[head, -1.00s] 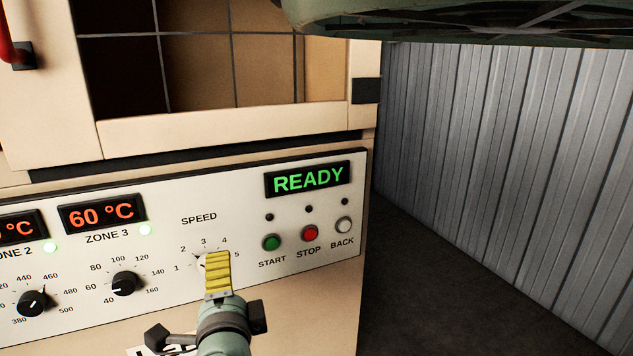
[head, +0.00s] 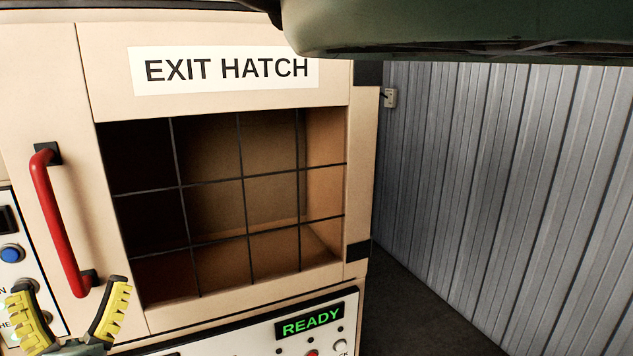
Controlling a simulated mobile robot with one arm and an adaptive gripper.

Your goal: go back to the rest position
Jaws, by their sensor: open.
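My gripper (head: 70,300) is at the lower left of the head view, with its two yellow ribbed fingers spread wide apart. Nothing is between the fingers. It is in front of the machine, below the red handle (head: 59,222) of the exit hatch (head: 215,110). The right finger overlaps the lower end of the handle in the picture; I cannot tell how far apart they are. The green READY display (head: 310,320) shows at the bottom, and most of the control panel is cut off by the frame edge.
The hatch has a dark grid over its opening, with an empty-looking brown inside. A panel with a blue button (head: 11,254) is at the left edge. A grey corrugated wall (head: 500,190) and dark floor (head: 410,310) lie to the right. A large dark green thing overhangs the top right.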

